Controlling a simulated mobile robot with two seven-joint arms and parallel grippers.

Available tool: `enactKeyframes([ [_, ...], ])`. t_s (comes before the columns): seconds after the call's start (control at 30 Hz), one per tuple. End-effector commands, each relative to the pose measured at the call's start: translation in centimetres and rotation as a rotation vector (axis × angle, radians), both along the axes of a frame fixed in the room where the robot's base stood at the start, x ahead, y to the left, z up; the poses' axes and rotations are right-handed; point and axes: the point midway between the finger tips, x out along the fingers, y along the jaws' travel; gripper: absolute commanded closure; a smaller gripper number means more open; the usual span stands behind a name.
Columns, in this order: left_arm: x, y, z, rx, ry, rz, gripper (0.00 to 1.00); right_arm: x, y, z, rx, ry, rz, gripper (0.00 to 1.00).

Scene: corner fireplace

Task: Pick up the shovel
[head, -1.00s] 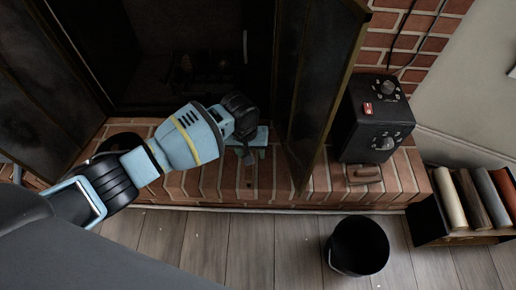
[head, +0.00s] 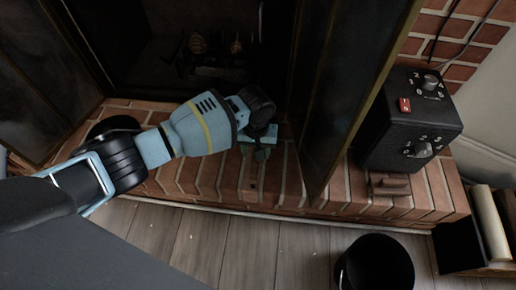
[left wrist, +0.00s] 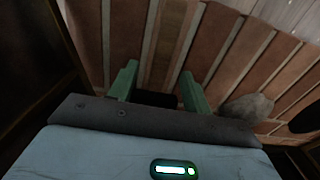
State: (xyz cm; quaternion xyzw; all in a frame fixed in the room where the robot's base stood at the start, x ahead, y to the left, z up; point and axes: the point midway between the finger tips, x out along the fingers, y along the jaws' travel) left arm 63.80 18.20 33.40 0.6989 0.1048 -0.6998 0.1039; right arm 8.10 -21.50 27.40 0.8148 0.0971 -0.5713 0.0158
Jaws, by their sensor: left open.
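My left gripper (head: 260,149) hangs over the brick hearth just in front of the firebox, left of the open right door. In the left wrist view its two green fingers (left wrist: 158,88) are spread apart over the bricks. A dark patch shows between the finger bases; I cannot tell whether it is an object. A grey rounded thing (left wrist: 246,107) lies on the bricks right of the fingers, apart from them. I cannot pick out the shovel with certainty; my arm hides part of the hearth. My right gripper is not in view.
The right fireplace door (head: 352,90) stands open close to my gripper. Right of it are a black control box (head: 408,120) and a small brown block (head: 390,184). A black bucket (head: 376,266) stands on the wood floor. A dark round thing (head: 110,126) is partly behind my arm.

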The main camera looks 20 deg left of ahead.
Motion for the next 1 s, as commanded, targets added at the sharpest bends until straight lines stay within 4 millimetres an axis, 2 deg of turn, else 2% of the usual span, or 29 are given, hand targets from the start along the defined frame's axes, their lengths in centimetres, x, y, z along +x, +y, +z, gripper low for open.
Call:
enactKeyframes([
  [0.03, 0.0, 0.0, -0.5, 0.0, 0.001, 0.0, 0.51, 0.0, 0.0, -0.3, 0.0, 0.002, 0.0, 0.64],
  [0.27, 0.0, 0.0, -0.8, -0.001, 0.0, 0.0, 0.51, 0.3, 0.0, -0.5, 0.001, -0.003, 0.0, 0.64],
  [0.7, 0.0, 0.2, -5.4, 0.0, 0.0, 0.0, 0.51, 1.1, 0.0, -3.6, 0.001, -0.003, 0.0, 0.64],
  [0.97, 0.0, 0.2, -5.5, -0.001, -0.001, 0.0, 0.51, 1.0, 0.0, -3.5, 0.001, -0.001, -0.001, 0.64],
  [1.0, 0.0, 0.2, -5.5, -0.001, -0.001, 0.0, 0.55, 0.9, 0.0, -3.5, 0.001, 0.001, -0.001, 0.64],
])
